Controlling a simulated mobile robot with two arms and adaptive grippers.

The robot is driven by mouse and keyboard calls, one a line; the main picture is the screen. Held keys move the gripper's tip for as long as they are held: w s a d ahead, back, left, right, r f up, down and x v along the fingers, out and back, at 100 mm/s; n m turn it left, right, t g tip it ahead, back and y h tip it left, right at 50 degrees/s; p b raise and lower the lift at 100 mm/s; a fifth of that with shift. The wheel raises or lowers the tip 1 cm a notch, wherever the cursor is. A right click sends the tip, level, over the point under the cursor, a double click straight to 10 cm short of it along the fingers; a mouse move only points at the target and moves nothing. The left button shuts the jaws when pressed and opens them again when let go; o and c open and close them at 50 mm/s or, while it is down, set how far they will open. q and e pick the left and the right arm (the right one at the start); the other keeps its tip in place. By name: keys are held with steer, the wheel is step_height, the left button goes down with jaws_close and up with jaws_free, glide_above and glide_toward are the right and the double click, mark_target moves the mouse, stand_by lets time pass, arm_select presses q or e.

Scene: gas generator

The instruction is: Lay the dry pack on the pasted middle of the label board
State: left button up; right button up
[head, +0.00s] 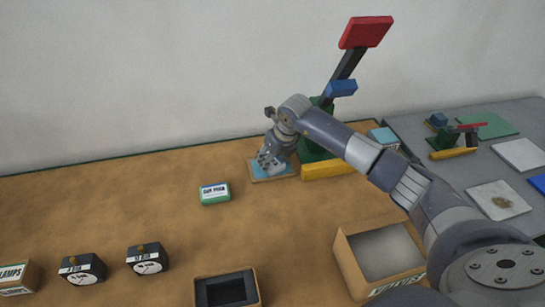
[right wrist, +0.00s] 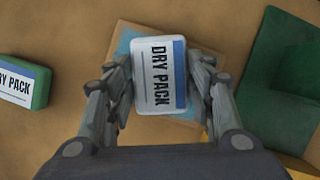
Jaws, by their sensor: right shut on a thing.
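My right gripper (head: 268,163) is shut on a white dry pack with a blue edge and "DRY PACK" lettering; the pack (right wrist: 159,75) shows clearly between the fingers in the right wrist view. It is over the label board (head: 258,178), a tan board with a light blue middle, by the back of the brown table. In the right wrist view the board (right wrist: 155,128) shows around the pack, and the pack looks turned relative to it. I cannot tell whether the pack touches the board. A second, green-sided dry pack (head: 215,193) lies to the left. My left gripper is not in view.
A green stand with a red-topped dark lever (head: 348,65) and yellow base bar (head: 329,171) stands right beside the board. Two black dials (head: 148,259), a dark tray (head: 227,291) and an open carton (head: 350,262) are nearer.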

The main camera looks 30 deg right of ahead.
steer(key=o, duration=0.6)
steer(key=shift+f, duration=0.15)
steer(key=o, duration=0.5)
steer(key=shift+c, duration=0.2)
steer(key=shift+r, duration=0.25)
steer(key=shift+s+r, duration=0.15)
steer(key=shift+r, duration=0.2)
steer(key=b+v, duration=0.1)
steer(key=v, duration=1)
steer(key=shift+b, duration=0.4)
steer(key=shift+s, duration=0.1)
